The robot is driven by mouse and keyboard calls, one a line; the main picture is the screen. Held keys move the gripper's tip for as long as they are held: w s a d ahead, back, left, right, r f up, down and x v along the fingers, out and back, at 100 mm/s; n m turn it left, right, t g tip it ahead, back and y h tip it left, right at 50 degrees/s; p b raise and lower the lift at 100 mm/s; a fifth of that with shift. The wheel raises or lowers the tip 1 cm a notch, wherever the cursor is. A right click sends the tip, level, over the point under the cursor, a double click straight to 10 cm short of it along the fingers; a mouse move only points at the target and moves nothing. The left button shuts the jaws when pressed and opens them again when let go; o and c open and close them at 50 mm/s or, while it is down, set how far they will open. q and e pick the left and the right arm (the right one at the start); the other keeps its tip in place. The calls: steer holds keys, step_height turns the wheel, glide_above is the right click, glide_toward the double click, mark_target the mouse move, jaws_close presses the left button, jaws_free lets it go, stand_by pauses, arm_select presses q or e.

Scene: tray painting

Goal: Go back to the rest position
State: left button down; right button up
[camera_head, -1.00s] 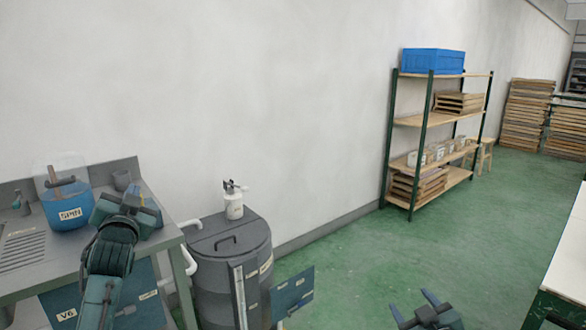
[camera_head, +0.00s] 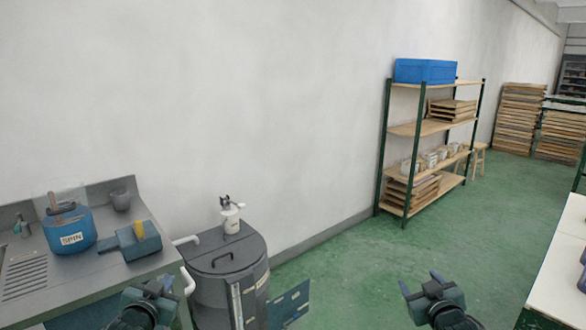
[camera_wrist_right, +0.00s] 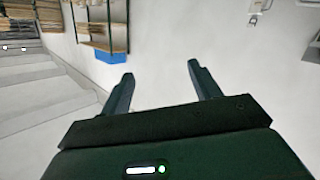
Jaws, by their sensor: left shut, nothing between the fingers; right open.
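My left gripper (camera_head: 148,298) is low in the head view, in front of the bench and apart from the things on it. It is shut and holds nothing that I can see; its fingers are hard to make out. My right gripper (camera_head: 422,286) is at the bottom right of the head view, over the green floor. It is open and empty. In the right wrist view its two fingers (camera_wrist_right: 161,78) stand apart with nothing between them.
A metal bench (camera_head: 40,295) at the left holds a blue tub (camera_head: 70,230), a grey cup (camera_head: 120,200) and a blue-grey object with a yellow part (camera_head: 143,243). A grey drum (camera_head: 226,262) carries a white bottle (camera_head: 231,217). A white table (camera_head: 560,270) stands right.

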arm_select(q)
steer(key=s+d+f+g+h, duration=0.1)
steer(key=s+d+f, duration=0.4)
steer(key=s, duration=0.6)
steer(key=s+d+f+g+h, duration=0.1)
steer(key=s+d+f, duration=0.4)
steer(key=s, duration=0.6)
steer(key=s+d+f+g+h, duration=0.1)
steer(key=s+d+f+g, duration=0.2)
steer(key=s, duration=0.8)
step_height(320, 180, down, 2)
steer(key=shift+d+f+n+h, duration=0.15)
steer(key=shift+d+n+h, duration=0.15)
steer(key=shift+d, duration=0.9)
arm_select(e)
steer(key=s+a+f+g+y, duration=0.1)
steer(key=s+a+f, duration=0.4)
steer(key=s, duration=0.6)
steer(key=s+a+f+g+y, duration=0.1)
steer(key=s+a+f, duration=0.4)
steer(key=s, duration=0.6)
steer(key=s+a+f+g+y, duration=0.1)
steer(key=s+a+f+g, duration=0.2)
steer(key=s, duration=0.8)
step_height(320, 180, down, 2)
steer(key=shift+a+f+m+y, duration=0.2)
steer(key=shift+a+m+y, duration=0.1)
steer(key=shift+a, duration=0.9)
